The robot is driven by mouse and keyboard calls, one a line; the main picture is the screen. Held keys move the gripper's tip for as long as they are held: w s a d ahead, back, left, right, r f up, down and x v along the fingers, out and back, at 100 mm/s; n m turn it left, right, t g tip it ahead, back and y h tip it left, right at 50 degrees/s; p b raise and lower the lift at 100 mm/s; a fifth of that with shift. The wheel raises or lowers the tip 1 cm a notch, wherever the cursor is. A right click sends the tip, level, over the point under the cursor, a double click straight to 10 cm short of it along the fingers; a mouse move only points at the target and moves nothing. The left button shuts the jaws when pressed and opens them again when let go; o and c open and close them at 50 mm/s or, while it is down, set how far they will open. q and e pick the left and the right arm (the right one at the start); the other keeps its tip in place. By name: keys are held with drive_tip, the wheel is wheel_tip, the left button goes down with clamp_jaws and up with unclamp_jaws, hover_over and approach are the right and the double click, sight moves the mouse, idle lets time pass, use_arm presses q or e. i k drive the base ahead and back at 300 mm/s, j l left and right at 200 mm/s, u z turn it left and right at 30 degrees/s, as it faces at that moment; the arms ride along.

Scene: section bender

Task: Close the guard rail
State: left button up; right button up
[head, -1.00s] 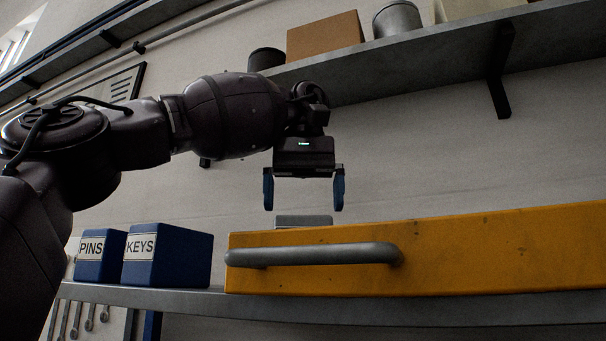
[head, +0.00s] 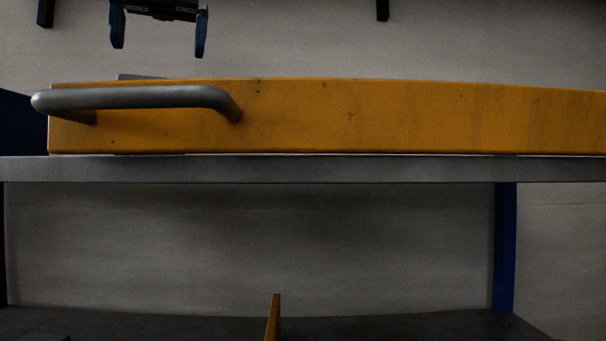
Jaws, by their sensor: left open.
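The yellow guard rail (head: 400,115) runs across the picture just above a grey shelf edge. Its grey bar handle (head: 140,97) is at its left end. My left gripper (head: 158,40) shows at the top left, above the handle, with its two blue fingers pointing down. It is open, with nothing between the fingers, and apart from the rail. The top of the gripper and its arm are cut off by the picture's edge. My right gripper does not show.
A grey shelf (head: 300,169) lies under the rail. A blue box (head: 22,125) is at the left edge. A blue upright post (head: 504,248) stands below the shelf at right. A thin yellow piece (head: 273,318) stands up at the bottom. The wall behind is bare.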

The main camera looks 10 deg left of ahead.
sight(229, 115)
drive_tip(key=k+l, duration=0.8)
drive_tip(key=k, duration=0.05)
